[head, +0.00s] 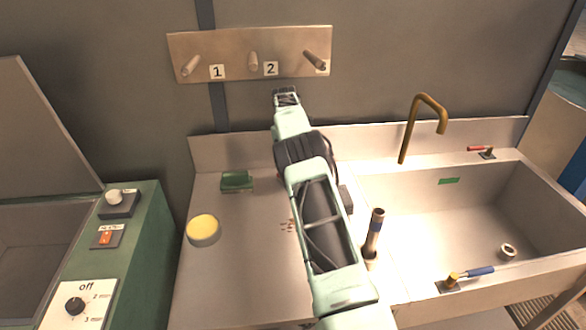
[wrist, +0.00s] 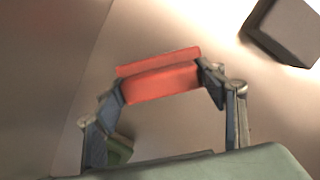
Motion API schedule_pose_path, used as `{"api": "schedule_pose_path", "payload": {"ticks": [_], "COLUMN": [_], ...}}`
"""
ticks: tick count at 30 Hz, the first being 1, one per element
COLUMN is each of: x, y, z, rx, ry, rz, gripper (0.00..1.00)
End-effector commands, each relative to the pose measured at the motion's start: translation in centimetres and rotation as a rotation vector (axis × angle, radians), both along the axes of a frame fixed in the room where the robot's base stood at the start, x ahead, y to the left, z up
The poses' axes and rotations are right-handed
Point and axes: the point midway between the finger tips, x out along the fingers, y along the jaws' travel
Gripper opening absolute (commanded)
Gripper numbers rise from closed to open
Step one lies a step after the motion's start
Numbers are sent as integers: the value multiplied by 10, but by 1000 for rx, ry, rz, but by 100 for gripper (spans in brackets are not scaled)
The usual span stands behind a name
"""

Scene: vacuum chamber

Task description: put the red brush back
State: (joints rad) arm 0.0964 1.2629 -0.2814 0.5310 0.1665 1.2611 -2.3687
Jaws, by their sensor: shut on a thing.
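My gripper (wrist: 165,84) is shut on a red block-shaped thing, which I take to be the red brush (wrist: 160,82). In the wrist view the brush lies crosswise between the two fingertips, with a bare, pale surface behind it. In the head view my arm reaches over the counter toward the back wall.
A board (head: 190,48) with pegs and labels 1 and 2 hangs on the back wall. The counter (head: 255,265) holds a green block (head: 237,181), a yellow-topped round tin (head: 203,230) and a dark block (wrist: 287,30). A sink (head: 440,230) with a brass tap (head: 407,135) is right.

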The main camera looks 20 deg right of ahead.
Motion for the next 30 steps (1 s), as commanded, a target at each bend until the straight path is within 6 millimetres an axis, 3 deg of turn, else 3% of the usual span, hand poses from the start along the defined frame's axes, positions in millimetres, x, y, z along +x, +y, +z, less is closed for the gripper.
{"api": "schedule_pose_path", "payload": {"ticks": [12, 13, 17, 26, 30], "x": [1, 1, 1, 1, 1], "y": [0, 0, 0, 0, 1], "z": [-7, -7, -7, -6, 5], "rx": [-1, -1, -1, -1, -1], "ry": [-4, -4, -4, -4, -6], "rz": [0, 0, 0, 0, 1], "gripper": [38, 67, 81, 82, 82]}}
